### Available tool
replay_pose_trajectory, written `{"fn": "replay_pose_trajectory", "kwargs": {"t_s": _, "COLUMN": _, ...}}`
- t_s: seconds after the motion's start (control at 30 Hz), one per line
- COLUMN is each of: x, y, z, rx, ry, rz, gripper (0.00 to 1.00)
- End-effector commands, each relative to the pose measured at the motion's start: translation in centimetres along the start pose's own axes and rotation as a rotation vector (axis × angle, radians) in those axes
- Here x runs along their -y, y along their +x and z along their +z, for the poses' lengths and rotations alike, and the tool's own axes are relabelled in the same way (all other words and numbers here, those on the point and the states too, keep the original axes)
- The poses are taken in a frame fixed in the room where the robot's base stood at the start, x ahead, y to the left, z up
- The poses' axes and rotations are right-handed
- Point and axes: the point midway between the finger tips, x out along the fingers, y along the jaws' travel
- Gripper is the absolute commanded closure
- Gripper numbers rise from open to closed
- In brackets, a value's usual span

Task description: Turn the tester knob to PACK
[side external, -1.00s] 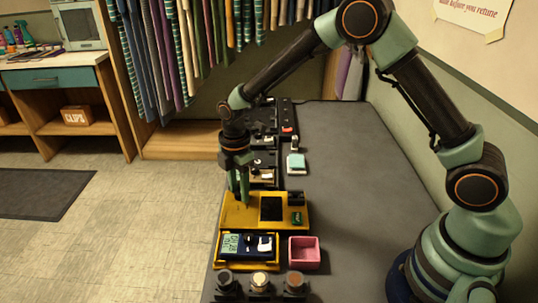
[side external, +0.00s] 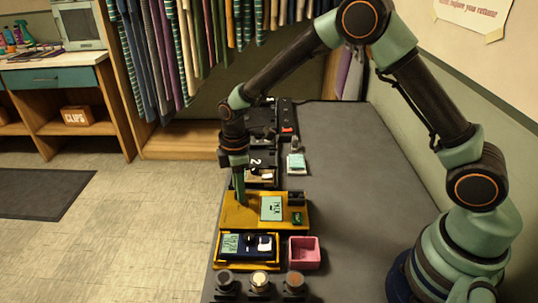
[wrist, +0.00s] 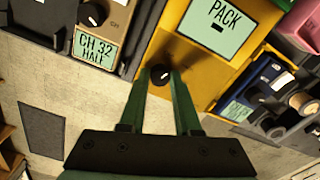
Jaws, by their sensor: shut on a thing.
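The yellow tester (side external: 233,216) lies on the bench, and its lit screen (side external: 271,208) shows text too small to read in the side view. In the wrist view the tester (wrist: 180,45) has a screen (wrist: 217,27) that reads PACK. Its black knob (wrist: 160,76), with a light pointer mark, sits between my fingertips. My gripper (side external: 240,200) points down at the tester's left part and is shut on the knob; it also shows in the wrist view (wrist: 162,75). In the side view my fingers hide the knob.
A blue unit in a yellow tray (side external: 218,262) and a pink box (side external: 304,252) stand in front of the tester. Several round-topped items (side external: 260,283) line the front edge. Dark units (side external: 262,160) stand behind. The grey bench to the right (side external: 350,190) is clear.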

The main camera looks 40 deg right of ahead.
Motion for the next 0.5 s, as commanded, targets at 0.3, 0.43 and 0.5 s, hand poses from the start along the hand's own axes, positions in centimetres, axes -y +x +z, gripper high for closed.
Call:
{"fn": "replay_pose_trajectory", "kwargs": {"t_s": 0.3, "x": 0.02, "y": -0.11, "z": -0.01, "rx": 0.001, "ry": 0.225, "rz": -0.001, "gripper": 1.0}}
{"fn": "replay_pose_trajectory", "kwargs": {"t_s": 0.43, "x": 0.02, "y": -0.12, "z": -0.01, "rx": 0.001, "ry": 0.287, "rz": -0.001, "gripper": 1.0}}
{"fn": "replay_pose_trajectory", "kwargs": {"t_s": 0.5, "x": 0.02, "y": -0.12, "z": -0.01, "rx": 0.001, "ry": 0.312, "rz": -0.001, "gripper": 1.0}}
